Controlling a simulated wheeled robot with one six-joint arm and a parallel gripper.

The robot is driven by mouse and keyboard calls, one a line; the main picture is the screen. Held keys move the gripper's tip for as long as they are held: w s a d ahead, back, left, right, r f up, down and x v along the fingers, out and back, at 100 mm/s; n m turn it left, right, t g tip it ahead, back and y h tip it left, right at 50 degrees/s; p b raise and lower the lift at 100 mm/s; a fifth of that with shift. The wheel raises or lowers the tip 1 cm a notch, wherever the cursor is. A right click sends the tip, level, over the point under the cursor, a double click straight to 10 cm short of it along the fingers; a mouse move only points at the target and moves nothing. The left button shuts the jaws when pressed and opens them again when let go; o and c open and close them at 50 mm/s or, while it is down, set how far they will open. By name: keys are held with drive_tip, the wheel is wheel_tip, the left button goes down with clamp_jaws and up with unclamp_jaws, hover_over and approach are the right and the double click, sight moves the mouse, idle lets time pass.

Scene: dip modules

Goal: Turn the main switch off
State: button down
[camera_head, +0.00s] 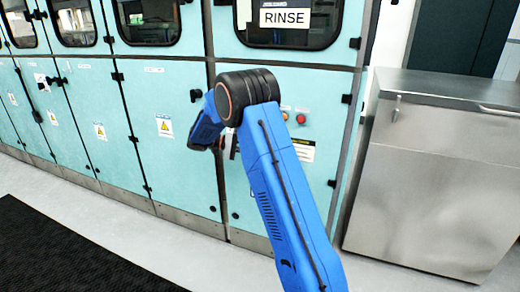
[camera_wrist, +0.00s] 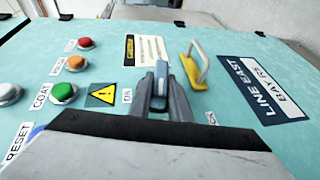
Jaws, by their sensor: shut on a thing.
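In the wrist view, my gripper (camera_wrist: 161,92) is shut on a small blue-grey lever (camera_wrist: 161,70), which looks like the main switch's handle. The lever stands up between the two grey fingers, against the pale turquoise panel. The switch's base is hidden by the fingers. In the head view, my blue arm reaches to the cabinet and covers the switch.
A steel cabinet (camera_head: 425,190) stands right; the floor (camera_head: 150,225) is clear.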

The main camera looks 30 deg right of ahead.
drive_tip(key=shift+f+n+g+h, duration=0.15)
drive_tip(key=shift+n+g+h, duration=0.35)
drive_tip(key=shift+h, duration=0.5)
drive_tip(key=c, duration=1.6)
unclamp_jaws()
drive_tip(key=shift+c, duration=0.2)
